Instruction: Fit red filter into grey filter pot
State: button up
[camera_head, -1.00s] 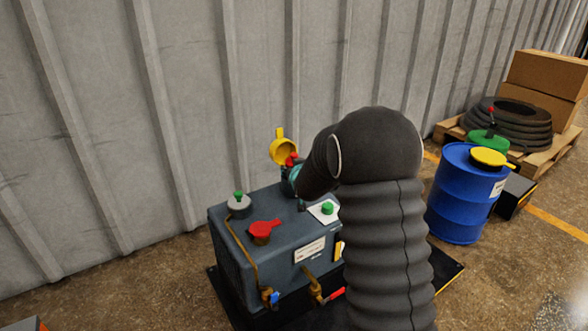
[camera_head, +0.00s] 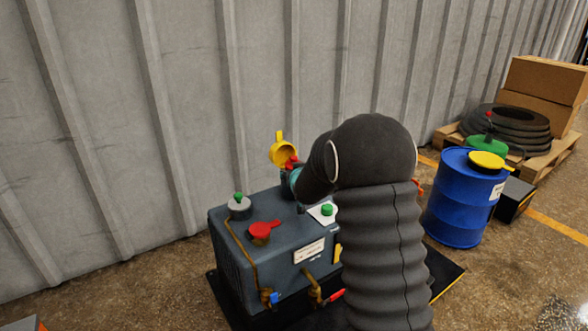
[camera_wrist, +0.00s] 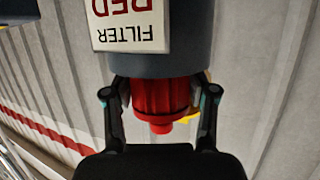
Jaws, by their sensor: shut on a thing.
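My gripper (camera_wrist: 160,94) is shut on the red filter (camera_wrist: 160,98), a ribbed red cylinder with a narrower end, in the wrist view. The grey filter pot (camera_wrist: 200,52) is a dark grey cylinder with a white label, upside down in this view, reading "FILTER RED". The filter's upper end meets the pot's rim in the picture; how far it sits inside is hidden. In the head view a little red, likely the filter (camera_head: 291,163), shows by the yellow lid, and my arm hides most of the pot and gripper.
A yellow lid (camera_head: 281,153) stands raised at the back of the grey-blue machine (camera_head: 285,262). The machine top carries a red cap (camera_head: 263,230), a grey cap with green knob (camera_head: 239,206) and a green button (camera_head: 327,210). A blue drum (camera_head: 462,205) stands right.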

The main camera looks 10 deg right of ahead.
jog(key=f, duration=0.3)
jog(key=shift+s+f+g, duration=0.25)
jog(key=shift+s+g, duration=0.15)
jog(key=o, duration=1.2)
jog(key=shift+f, duration=0.1)
jog(key=shift+c, duration=0.2)
jog(key=shift+o, duration=0.7)
jog(key=shift+w+f, duration=0.15)
jog(key=shift+f, duration=0.1)
jog(key=shift+w+f, duration=0.2)
jog(key=shift+f, duration=0.1)
jog(key=shift+a, duration=0.1)
jog(key=shift+s+r, duration=0.1)
jog(key=shift+t, duration=0.3)
jog(key=s+r, duration=0.5)
jog(key=shift+s+r, duration=0.15)
jog(key=shift+r, duration=0.05)
jog(key=shift+s+d+r, duration=0.25)
jog(key=shift+s+r, duration=0.2)
jog(key=shift+r, duration=0.1)
jog(key=shift+r, duration=0.1)
